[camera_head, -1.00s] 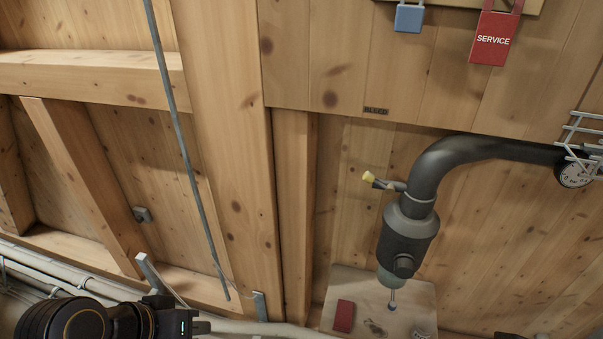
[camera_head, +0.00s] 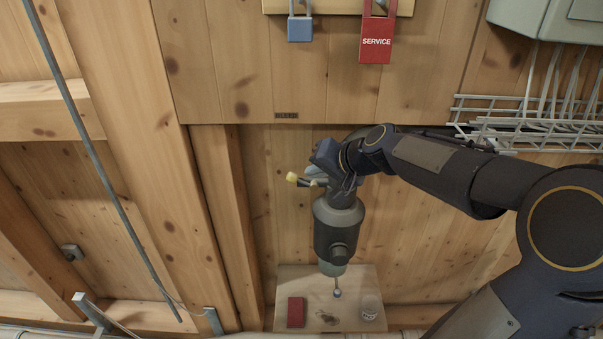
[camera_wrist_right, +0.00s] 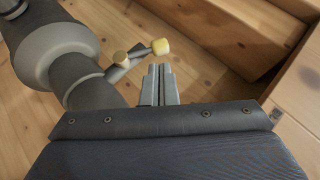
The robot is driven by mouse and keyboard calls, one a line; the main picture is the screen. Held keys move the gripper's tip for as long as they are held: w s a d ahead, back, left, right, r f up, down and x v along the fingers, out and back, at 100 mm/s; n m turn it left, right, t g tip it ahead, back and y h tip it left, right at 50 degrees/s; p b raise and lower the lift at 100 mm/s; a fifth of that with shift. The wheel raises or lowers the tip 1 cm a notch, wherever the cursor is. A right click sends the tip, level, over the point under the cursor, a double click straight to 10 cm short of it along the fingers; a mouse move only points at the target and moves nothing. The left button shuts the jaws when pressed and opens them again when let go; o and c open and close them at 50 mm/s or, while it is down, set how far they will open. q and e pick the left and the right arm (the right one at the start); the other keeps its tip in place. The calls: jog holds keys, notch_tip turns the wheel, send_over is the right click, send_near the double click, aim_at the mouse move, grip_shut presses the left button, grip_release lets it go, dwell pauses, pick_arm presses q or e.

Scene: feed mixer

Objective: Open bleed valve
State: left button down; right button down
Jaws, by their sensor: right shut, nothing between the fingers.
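The bleed valve (camera_head: 292,178) is a small side fitting with a yellow-tipped handle on the dark pipe, below a small plate reading roughly BLEED (camera_head: 286,115). My right gripper (camera_head: 318,172) is at the valve, reaching in from the right and covering the pipe bend. In the wrist view its two fingers (camera_wrist_right: 159,70) are together and empty, just short of the handle; whether they touch it I cannot tell. My left gripper is out of view.
A blue padlock (camera_head: 300,28) and red SERVICE padlock (camera_head: 376,42) hang above. A wire rack (camera_head: 530,125) is at right. Wooden beams stand at left.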

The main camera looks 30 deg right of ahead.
aim_at(295, 180)
jog(key=x, duration=0.5)
jog(key=shift+w+a+f, duration=0.1)
jog(key=shift+w+f, duration=0.05)
jog(key=shift+w, duration=0.15)
jog(key=p, duration=0.6)
jog(key=shift+w+a+g+h, duration=0.15)
jog(key=shift+a+g+h, duration=0.15)
jog(key=shift+a+h, duration=0.1)
jog(key=shift+w+a+f+b, duration=0.15)
jog(key=shift+a+f+b, duration=0.05)
jog(key=shift+f+b, duration=0.45)
jog(key=shift+w+a, duration=0.1)
jog(key=shift+a, duration=0.05)
